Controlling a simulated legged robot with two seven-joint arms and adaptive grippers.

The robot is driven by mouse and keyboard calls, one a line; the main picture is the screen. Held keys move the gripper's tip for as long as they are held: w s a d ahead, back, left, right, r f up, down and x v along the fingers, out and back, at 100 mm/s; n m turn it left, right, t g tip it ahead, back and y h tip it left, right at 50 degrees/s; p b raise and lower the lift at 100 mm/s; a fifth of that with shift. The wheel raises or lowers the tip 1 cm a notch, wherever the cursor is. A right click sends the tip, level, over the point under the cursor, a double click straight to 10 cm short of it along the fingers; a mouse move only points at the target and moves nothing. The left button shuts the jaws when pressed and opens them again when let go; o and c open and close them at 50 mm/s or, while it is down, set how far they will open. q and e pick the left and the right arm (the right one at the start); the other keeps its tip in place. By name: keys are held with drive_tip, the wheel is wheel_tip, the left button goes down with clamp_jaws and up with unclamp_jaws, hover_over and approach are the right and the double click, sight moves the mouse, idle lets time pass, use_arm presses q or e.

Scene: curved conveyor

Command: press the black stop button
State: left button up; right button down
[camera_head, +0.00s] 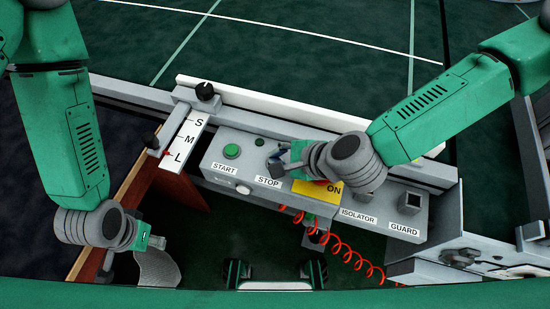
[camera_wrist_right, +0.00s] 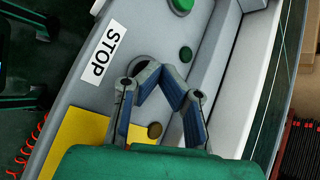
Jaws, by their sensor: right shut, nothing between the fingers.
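The control panel (camera_head: 208,168) carries a STOP label (camera_head: 268,182), which also shows in the wrist view (camera_wrist_right: 105,53). In the wrist view the dark round stop button (camera_wrist_right: 138,65) sits beside that label, partly covered by the fingers. My right gripper (camera_head: 274,165) is over the panel just above the STOP label, with its fingertips (camera_wrist_right: 160,72) together and empty. The tips are at or just over the button's edge; I cannot tell whether they touch it. My left gripper (camera_head: 153,243) hangs at the lower left, away from the panel; its fingers are not clear.
A green START button (camera_head: 231,151) is to the left of STOP. A yellow ON plate (camera_head: 317,190), ISOLATOR label (camera_head: 358,217) and GUARD switch (camera_head: 412,203) lie to the right. A black selector knob (camera_head: 205,91) stands behind. A red coiled cord (camera_head: 345,250) hangs in front.

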drive_tip(key=shift+a+r+p, duration=0.2)
drive_tip(key=shift+r+p, duration=0.55)
drive_tip(key=shift+r, duration=0.1)
wheel_tip(320, 180, up, 5)
drive_tip(key=p, duration=0.4)
idle(0.3)
idle(0.6)
